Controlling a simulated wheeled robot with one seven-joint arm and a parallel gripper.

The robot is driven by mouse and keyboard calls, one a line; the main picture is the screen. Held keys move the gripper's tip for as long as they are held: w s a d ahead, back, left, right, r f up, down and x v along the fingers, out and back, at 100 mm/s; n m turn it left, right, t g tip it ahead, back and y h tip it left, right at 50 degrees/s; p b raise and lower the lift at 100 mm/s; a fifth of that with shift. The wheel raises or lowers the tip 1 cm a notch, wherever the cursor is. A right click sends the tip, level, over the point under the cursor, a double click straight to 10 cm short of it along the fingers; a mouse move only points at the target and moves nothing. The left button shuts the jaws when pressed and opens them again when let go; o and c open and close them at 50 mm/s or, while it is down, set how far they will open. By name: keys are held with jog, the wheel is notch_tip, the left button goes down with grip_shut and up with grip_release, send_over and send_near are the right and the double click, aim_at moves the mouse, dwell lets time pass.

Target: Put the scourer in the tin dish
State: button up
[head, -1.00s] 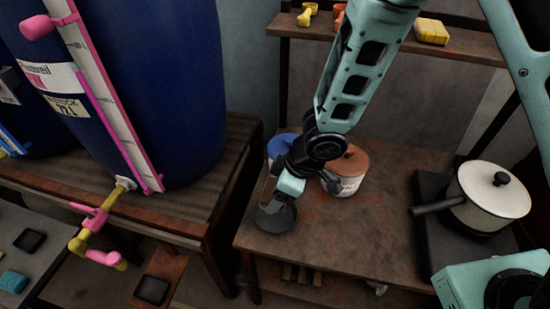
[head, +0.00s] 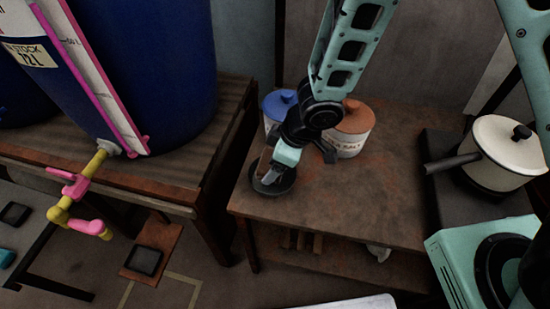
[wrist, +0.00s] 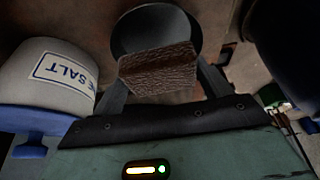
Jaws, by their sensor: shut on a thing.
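The scourer, a brown rough-textured block (wrist: 158,68), is held between the fingers of my gripper (wrist: 160,78) in the wrist view. The tin dish, a dark round shallow dish (wrist: 152,24), is just beyond the scourer, which overlaps its near rim in that view. In the head view the dish (head: 280,190) stands on the table's front left corner. My gripper (head: 271,172) is over the dish, pointing down, with a brown edge of the scourer (head: 264,160) showing. I cannot tell whether the scourer touches the dish.
A blue-lidded jar (head: 281,103) and a brown-lidded jar (head: 352,132) stand close behind my gripper. A white pan (head: 500,155) sits on a dark plate at the right. A big blue vat (head: 150,70) stands on the left bench. The table's middle is clear.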

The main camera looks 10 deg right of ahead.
jog(key=shift+f+b, duration=0.35)
jog(key=shift+f, duration=0.35)
jog(key=o, duration=1)
jog(key=shift+r, duration=0.15)
notch_tip(320, 180, up, 7)
jog(key=p, duration=0.7)
